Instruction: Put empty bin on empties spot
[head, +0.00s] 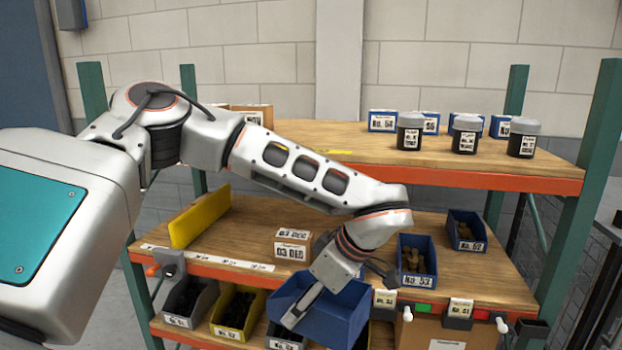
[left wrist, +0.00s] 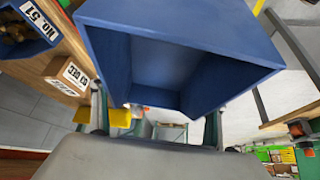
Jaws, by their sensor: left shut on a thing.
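A blue bin (head: 345,318) hangs in front of the middle shelf's front edge in the head view. My left gripper (head: 304,306) is shut on its near side, and part of the bin is behind the gripper. In the left wrist view the blue bin (left wrist: 190,18) fills the upper middle. Its inside looks empty. My right gripper is in neither view.
Blue bins with dark parts (head: 418,284) (head: 466,246) stand on the middle shelf (head: 500,285), with a small carton (head: 292,250) and a yellow panel (head: 202,216). Lower bins (head: 234,322) sit below.

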